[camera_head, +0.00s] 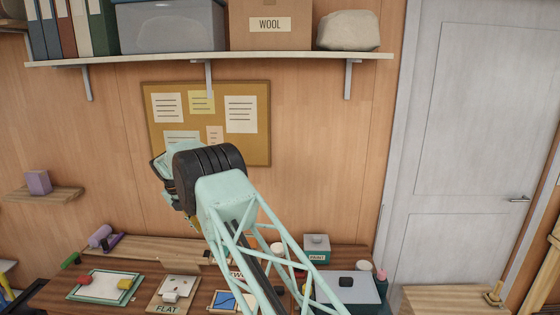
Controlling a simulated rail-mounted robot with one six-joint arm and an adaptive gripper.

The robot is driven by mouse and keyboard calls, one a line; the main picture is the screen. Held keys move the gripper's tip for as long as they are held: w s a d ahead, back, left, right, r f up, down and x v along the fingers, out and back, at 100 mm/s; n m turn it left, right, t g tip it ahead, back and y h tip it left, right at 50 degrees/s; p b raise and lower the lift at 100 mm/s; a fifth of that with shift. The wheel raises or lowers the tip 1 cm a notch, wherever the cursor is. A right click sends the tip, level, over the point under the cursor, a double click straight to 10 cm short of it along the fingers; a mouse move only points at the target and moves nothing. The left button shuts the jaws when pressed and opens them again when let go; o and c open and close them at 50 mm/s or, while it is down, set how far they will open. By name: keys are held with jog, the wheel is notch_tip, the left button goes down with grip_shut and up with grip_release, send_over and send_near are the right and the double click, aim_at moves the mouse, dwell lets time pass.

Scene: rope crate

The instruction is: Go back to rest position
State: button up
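My arm rises from the bottom of the head view in front of the corkboard, above the workbench (60,292). Its dark wrist joint and pale green link fill the middle. My gripper (168,172) is partly visible at the left of the wrist, mostly hidden behind it. I cannot see its fingertips clearly, nor whether it holds anything. No rope or crate can be made out clearly.
A green-framed tray (82,297) and a board marked FLAT (158,307) lie on the bench. The corkboard (257,150) hangs below a loaded shelf (270,57). A grey door (470,130) is at right.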

jog(key=s+d+r+m+b, duration=0.1)
jog(key=s+d+r+m, duration=0.25)
jog(key=d+r, duration=0.6)
jog(key=s+d+r+m+b, duration=0.25)
jog(key=d+r+m, duration=0.25)
jog(key=d+r, duration=0.5)
jog(key=s+d+r+m+y+b, duration=0.1)
jog(key=s+d+r+m, duration=0.3)
jog(key=s+d+r, duration=0.4)
jog(key=s+d+r+m+y+b, duration=0.1)
jog(key=s+d+r+m, duration=0.35)
jog(key=s+d, duration=0.5)
jog(key=s+d+r+m+b, duration=0.1)
jog(key=s+d+m, duration=0.4)
jog(key=s, duration=0.8)
jog(key=s+d+r+m+b, duration=0.1)
jog(key=s+d+m, duration=0.2)
jog(key=s+d, duration=0.7)
jog(key=s+f+m+b, duration=0.1)
jog(key=s+f+m, duration=0.1)
jog(key=s, duration=0.6)
jog(key=s+f+m, duration=0.3)
jog(key=s+f, duration=0.1)
jog(key=s, duration=0.5)
jog(key=s+d+f+m+b, duration=0.1)
jog(key=s+f+m, duration=0.2)
jog(key=s, duration=0.6)
jog(key=shift+f+t+y+b, duration=0.3)
jog(key=shift+f+b, duration=0.05)
jog(key=shift+f, duration=0.2)
